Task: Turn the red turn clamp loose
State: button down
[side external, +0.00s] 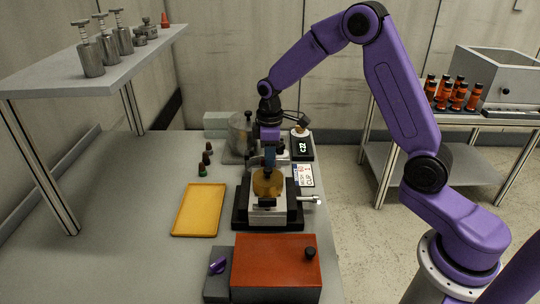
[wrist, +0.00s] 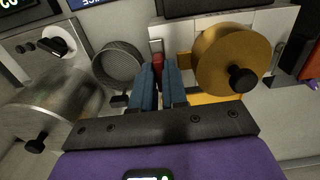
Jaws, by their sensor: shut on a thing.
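The red turn clamp (wrist: 157,62) shows in the wrist view as a small red piece between the tips of my gripper (wrist: 158,75). The two blue fingers are closed on it from both sides, and they hide its lower part. In the side external view my gripper (side external: 269,157) points down just behind the brass round part with a black knob (side external: 267,184). The clamp itself cannot be made out there. In the wrist view the brass part (wrist: 218,62) is close to the right of the fingers, and a grey mesh cup (wrist: 119,62) is to their left.
A clear vessel (side external: 238,135) and a black C12 unit (side external: 302,146) stand behind. A red-topped box (side external: 277,262) is in front, with a yellow tray (side external: 199,210) and small dark bottles (side external: 205,160) at left. The bench's left part is clear. A raised shelf (side external: 100,70) overhangs at upper left.

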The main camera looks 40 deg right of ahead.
jog(key=c, duration=1.2)
grip_release()
jog(key=shift+o, duration=0.2)
jog(key=shift+r, duration=0.1)
notch_tip(320, 180, up, 17)
jog(key=shift+r, duration=0.15)
jog(key=s+a+f+n, duration=0.1)
jog(key=s+a+f, duration=0.15)
jog(key=s, duration=0.55)
jog(key=s+a+f+n, duration=0.1)
jog(key=s+a, duration=0.3)
jog(key=s, duration=0.4)
jog(key=s+d+f, duration=0.2)
jog(key=s, duration=0.7)
jog(key=s+d+f+n, duration=0.1)
jog(key=s+f, duration=0.2)
jog(key=s, duration=0.6)
jog(key=shift+d+f, duration=0.2)
jog(key=shift+d, duration=0.2)
